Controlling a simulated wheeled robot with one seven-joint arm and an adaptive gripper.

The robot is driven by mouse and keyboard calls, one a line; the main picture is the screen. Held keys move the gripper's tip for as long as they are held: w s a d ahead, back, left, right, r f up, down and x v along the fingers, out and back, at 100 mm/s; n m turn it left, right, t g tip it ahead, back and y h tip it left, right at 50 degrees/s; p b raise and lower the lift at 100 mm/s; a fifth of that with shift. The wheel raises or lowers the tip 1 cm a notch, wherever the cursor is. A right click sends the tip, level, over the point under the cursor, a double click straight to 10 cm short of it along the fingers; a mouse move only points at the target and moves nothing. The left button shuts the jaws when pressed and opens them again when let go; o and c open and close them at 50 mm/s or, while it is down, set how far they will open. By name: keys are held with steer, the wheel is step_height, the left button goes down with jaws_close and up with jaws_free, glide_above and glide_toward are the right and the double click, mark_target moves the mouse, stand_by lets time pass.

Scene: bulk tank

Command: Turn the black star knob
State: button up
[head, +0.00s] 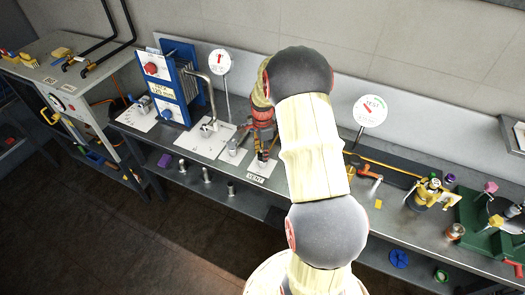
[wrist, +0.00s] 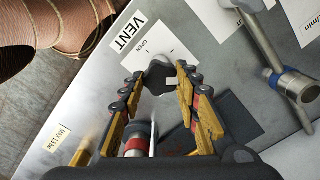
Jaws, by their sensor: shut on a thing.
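The black star knob (wrist: 158,80) shows in the wrist view between the fingertips of my gripper (wrist: 160,74). My fingers touch it from both sides and are shut on it. It sits over a white plate (wrist: 150,44) marked VENT and OPEN. A small light pointer or tab shows at the knob's right side. In the head view my gripper (head: 262,154) reaches down to the bench at the VENT plate, and the knob is mostly hidden there by my fingers.
A blue-framed unit (head: 180,85) with a bent pipe stands left of my gripper. Two round dials on posts, a left dial (head: 219,62) and a right dial (head: 370,110), rise behind the bench. Right of my arm are a red-handled valve (head: 370,172) and a yellow-black fitting (head: 428,190).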

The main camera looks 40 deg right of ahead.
steer(key=n+p, duration=0.1)
steer(key=n, duration=0.3)
steer(key=shift+n, duration=0.3)
steer(key=n+p, duration=0.1)
steer(key=n, duration=0.4)
steer(key=shift+n, duration=0.3)
steer(key=n, duration=0.5)
steer(key=shift+p, duration=0.35)
steer(key=n, duration=0.5)
steer(key=shift+n, duration=0.3)
steer(key=o, duration=1)
steer(key=shift+o, duration=0.7)
steer(key=shift+r, duration=0.1)
